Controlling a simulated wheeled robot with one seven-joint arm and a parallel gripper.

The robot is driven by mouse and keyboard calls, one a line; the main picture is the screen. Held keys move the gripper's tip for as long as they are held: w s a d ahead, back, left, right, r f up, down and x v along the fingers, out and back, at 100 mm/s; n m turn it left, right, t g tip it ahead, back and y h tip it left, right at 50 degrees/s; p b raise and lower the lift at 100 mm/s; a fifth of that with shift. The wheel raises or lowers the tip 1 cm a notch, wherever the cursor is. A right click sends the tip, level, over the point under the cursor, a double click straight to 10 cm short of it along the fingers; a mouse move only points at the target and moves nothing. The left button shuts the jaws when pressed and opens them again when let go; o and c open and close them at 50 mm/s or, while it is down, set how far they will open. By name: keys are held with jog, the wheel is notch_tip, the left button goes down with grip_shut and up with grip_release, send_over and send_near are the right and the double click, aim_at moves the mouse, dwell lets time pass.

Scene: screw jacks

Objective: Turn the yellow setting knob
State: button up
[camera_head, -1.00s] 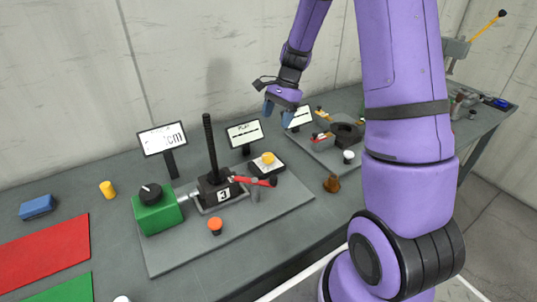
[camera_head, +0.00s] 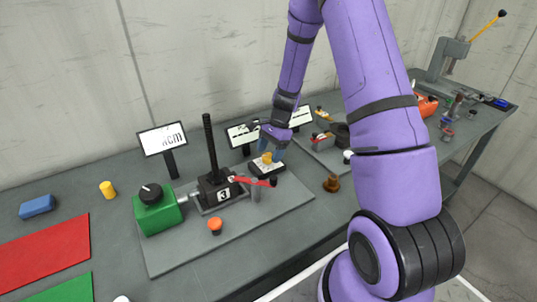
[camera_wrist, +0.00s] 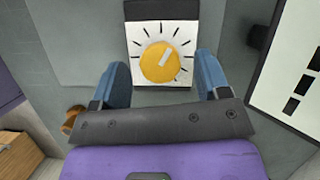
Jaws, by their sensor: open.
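The yellow setting knob (camera_head: 267,158) sits on a small white dial plate with a black base (camera_head: 268,169), at the right part of the grey board. In the wrist view the knob (camera_wrist: 160,62) is round with a pale pointer line tilted a little right of straight up, and black tick marks surround it. My gripper (camera_head: 270,150) is over the knob, pointing down. In the wrist view its two blue fingers (camera_wrist: 163,75) are open, one on each side of the knob, with gaps between. I cannot tell how high the fingertips are above the plate.
A screw jack (camera_head: 217,187) with a black post and red lever (camera_head: 255,181) stands left of the knob, beside a green box (camera_head: 157,212). An orange button (camera_head: 215,225) is in front. Display signs (camera_head: 162,139) stand behind. A brown cone (camera_head: 331,183) stands to the right.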

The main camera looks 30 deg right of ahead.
jog(key=shift+a+f, duration=0.25)
jog(key=shift+f, duration=0.35)
jog(key=c, duration=0.9)
jog(key=shift+n, duration=0.3)
jog(key=shift+n+g+h, duration=0.25)
jog(key=shift+n+g, duration=0.25)
jog(key=shift+n, duration=0.8)
jog(key=shift+n+g+h, duration=0.25)
jog(key=shift+n+g, duration=0.25)
jog(key=shift+n, duration=0.8)
jog(key=o, duration=0.9)
